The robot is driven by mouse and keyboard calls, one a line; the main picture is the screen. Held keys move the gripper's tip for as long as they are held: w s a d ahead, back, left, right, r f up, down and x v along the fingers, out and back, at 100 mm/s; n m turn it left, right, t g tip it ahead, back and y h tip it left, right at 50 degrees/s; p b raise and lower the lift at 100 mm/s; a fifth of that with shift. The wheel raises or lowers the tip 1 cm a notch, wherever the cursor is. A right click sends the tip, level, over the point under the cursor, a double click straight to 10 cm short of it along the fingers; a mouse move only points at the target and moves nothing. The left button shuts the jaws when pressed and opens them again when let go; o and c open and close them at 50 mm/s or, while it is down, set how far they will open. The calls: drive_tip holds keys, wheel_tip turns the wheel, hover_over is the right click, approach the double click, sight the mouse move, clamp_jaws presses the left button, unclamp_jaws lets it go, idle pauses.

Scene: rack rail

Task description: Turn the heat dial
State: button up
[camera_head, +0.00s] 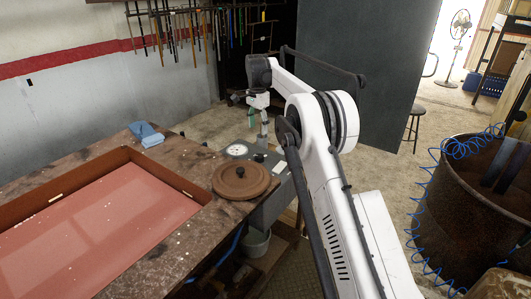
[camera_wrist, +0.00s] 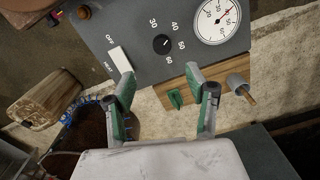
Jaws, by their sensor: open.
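The heat dial is a small black round knob (camera_wrist: 161,44) on a grey control panel (camera_wrist: 185,60) in the wrist view, with a scale of numbers around it. My gripper (camera_wrist: 160,74) is open, with its green-padded fingers apart and nothing between them. The fingertips appear just below the dial in the picture, one to each side; the gap in depth cannot be told. In the head view my gripper (camera_head: 258,143) hangs over the grey panel at the bench end. The dial cannot be made out clearly there.
A white OFF/HEAT switch (camera_wrist: 120,59) is left of the dial, and a round white gauge (camera_wrist: 217,18) is at its upper right. A brown round lid (camera_head: 241,180) and a blue cloth (camera_head: 146,134) lie on the bench. A rusty drum (camera_head: 475,195) stands right.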

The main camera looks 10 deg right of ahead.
sight(259, 155)
drive_tip(key=f, duration=1.5)
drive_tip(key=shift+w+d, duration=0.2)
drive_tip(key=shift+w, duration=0.15)
drive_tip(key=shift+c, duration=0.5)
drive_tip(key=c, duration=1)
drive_tip(key=shift+b, duration=0.35)
drive_tip(key=n+b, duration=0.2)
drive_tip(key=n, duration=0.3)
drive_tip(key=n+b, duration=0.1)
drive_tip(key=n, duration=0.5)
drive_tip(key=shift+n, duration=0.3)
drive_tip(key=shift+r, duration=0.1)
